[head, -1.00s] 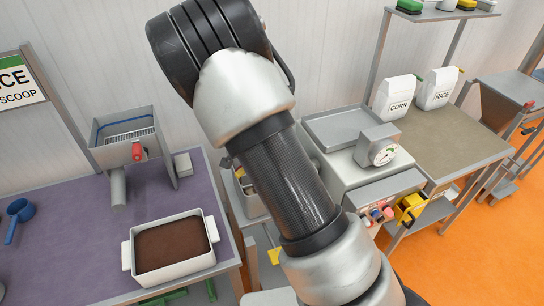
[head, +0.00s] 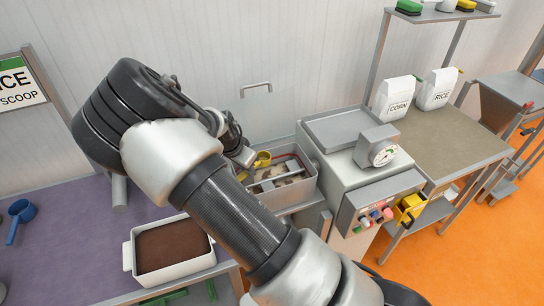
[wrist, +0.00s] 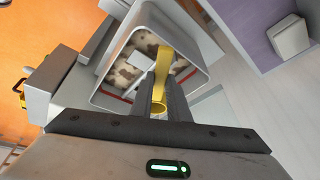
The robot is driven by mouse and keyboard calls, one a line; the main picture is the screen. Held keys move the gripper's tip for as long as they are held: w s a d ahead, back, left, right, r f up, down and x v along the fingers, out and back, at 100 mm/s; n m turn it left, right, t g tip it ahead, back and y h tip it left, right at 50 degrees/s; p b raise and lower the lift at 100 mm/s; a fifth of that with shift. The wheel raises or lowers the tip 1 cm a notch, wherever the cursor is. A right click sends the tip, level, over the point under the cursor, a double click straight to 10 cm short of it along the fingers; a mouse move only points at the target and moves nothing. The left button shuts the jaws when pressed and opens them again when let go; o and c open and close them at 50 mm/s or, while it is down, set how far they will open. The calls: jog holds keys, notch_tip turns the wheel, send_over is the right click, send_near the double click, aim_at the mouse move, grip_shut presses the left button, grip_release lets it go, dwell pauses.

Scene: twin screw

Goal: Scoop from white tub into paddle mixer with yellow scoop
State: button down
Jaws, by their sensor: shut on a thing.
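The yellow scoop (head: 263,159) is over the open paddle mixer (head: 295,195) in the head view, near its back left. In the wrist view the yellow scoop (wrist: 163,60) reaches out between the fingers of my gripper (wrist: 160,88), which is shut on it. Brown and pale patchy material shows inside the mixer (wrist: 192,48) beneath it. Whether the scoop holds anything I cannot tell. The white tub (head: 178,274), full of brown powder, stands on the purple table at lower left, away from my gripper.
A blue scoop (head: 21,212) lies on the purple table (head: 75,225). Right of the mixer are a control panel with buttons, a scale (head: 383,153) and a small yellow bin (head: 410,205). White CORN (head: 398,95) and RICE (head: 438,88) bags stand on the right-hand table.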

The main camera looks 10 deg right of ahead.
jog(key=shift+f+h, duration=0.25)
jog(key=shift+h, duration=0.25)
jog(key=shift+r, duration=1.5)
